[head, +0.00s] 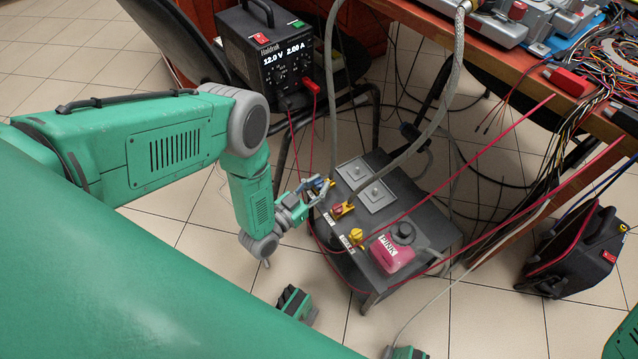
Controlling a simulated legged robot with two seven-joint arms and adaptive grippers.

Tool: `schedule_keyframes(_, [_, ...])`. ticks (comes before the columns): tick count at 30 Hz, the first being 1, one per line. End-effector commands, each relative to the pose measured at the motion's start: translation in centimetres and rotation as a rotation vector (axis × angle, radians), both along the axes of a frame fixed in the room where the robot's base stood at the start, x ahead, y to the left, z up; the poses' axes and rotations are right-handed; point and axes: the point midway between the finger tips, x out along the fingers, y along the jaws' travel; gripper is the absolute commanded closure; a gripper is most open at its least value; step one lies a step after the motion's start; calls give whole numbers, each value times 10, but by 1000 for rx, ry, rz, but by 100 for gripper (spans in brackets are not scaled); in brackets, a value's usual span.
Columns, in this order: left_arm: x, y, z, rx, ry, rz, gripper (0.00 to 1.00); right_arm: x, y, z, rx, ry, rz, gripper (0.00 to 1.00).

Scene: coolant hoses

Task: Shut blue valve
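The blue valve (327,184) is at the far-left corner of the dark cart, small and partly hidden by my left gripper. A hose rises close beside it. My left gripper (313,190) is at the blue valve, with its fingers touching it or just beside it; I cannot tell which. The finger gap is too small to judge. The valve handle's angle is not clear. A red-handled valve (338,210) on a yellow base and a yellow valve (356,236) sit nearer along the same cart edge. My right gripper is not in view.
The dark cart (425,215) also carries a pink container (391,251) and two grey plates. A power supply (270,55) stands behind. A braided hose (440,110) and red cables cross above the cart. A cluttered wooden table (480,50) is at upper right.

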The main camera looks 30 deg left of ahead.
Motion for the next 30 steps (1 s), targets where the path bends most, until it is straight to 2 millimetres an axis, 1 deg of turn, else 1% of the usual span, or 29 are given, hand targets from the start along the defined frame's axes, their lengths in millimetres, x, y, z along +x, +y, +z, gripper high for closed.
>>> schedule_keyframes(8, [-1, 0, 0, 2, 0, -21, 100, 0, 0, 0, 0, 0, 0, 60])
schedule_keyframes(14, [-1, 1, 0, 2, 0, -108, 100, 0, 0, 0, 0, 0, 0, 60])
schedule_keyframes(30, [-1, 2, -1, 3, 1, -544, 100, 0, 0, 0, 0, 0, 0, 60])
